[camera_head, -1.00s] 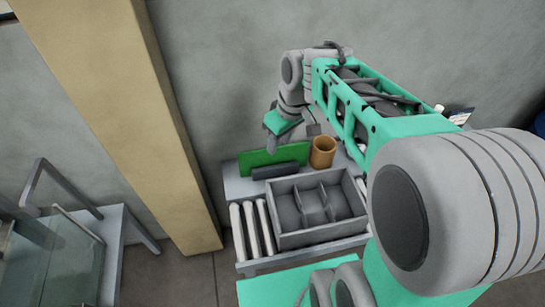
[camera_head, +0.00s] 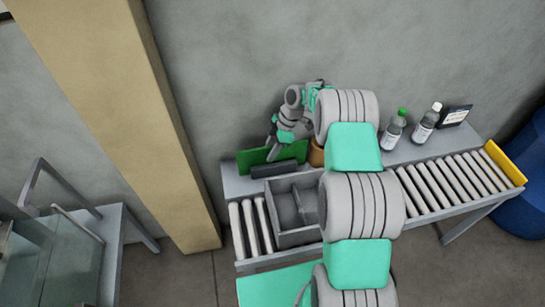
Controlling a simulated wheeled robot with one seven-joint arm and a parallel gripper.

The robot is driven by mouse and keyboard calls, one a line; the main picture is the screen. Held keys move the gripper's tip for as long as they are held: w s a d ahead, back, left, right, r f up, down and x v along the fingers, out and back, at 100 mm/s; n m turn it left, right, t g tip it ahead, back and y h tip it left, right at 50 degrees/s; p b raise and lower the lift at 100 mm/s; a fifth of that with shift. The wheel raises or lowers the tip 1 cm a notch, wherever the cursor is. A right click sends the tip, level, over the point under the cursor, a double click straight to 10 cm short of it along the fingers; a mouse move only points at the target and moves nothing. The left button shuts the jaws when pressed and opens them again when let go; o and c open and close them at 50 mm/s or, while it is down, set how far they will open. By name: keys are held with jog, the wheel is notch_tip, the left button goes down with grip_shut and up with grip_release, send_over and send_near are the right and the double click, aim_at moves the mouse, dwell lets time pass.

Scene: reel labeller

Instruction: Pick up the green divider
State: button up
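The green divider (camera_head: 250,159) is a flat green panel standing upright at the back left of the conveyor table, behind a dark grey block (camera_head: 281,169). My gripper (camera_head: 271,152) is at the panel's upper right part, with its fingers pointing down. It overlaps the panel in this view; I cannot tell whether it touches it. The fingers are too small to show whether they are open or shut.
A grey compartment box (camera_head: 297,239) stands in front, partly hidden by my arm. A brown cup (camera_head: 316,154) is right of the gripper, partly hidden. Two bottles (camera_head: 393,132) (camera_head: 424,126) and a dark sign (camera_head: 455,115) stand at back right. A yellow end plate (camera_head: 506,163) closes the rollers (camera_head: 440,185).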

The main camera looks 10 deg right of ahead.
jog(key=shift+w+a+f, duration=0.1)
jog(key=shift+a+f, duration=0.1)
jog(key=shift+f, duration=0.3)
grip_shut()
dwell(1.0)
